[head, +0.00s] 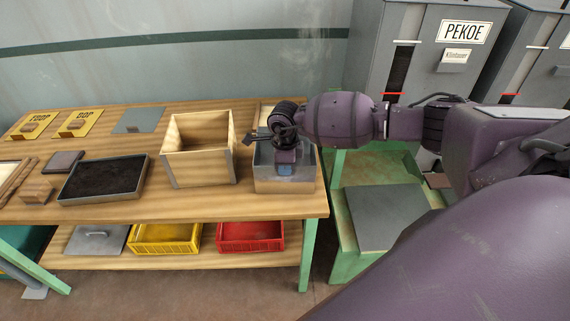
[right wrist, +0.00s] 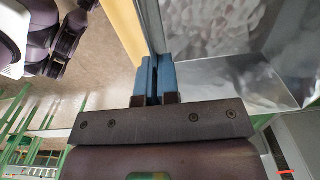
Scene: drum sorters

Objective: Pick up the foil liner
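The foil liner (head: 268,185) is an open, silvery box at the right end of the wooden table. It appears to stand on the table top. My right gripper (head: 285,169) points down at its near wall. In the right wrist view, the blue fingertips of my right gripper (right wrist: 154,80) are close together on either side of the thin wall, with only a narrow dark gap showing. The crinkled inside of the liner (right wrist: 240,35) fills the upper right of that view. The gripper hides part of the liner in the head view. My left gripper is not in view.
A wooden box (head: 200,165) stands just left of the liner. A tray of dark tea (head: 105,196) lies farther left. Yellow (head: 165,247) and red (head: 250,246) bins sit on the lower shelf. A green stand with a grey plate (head: 385,217) is right of the table.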

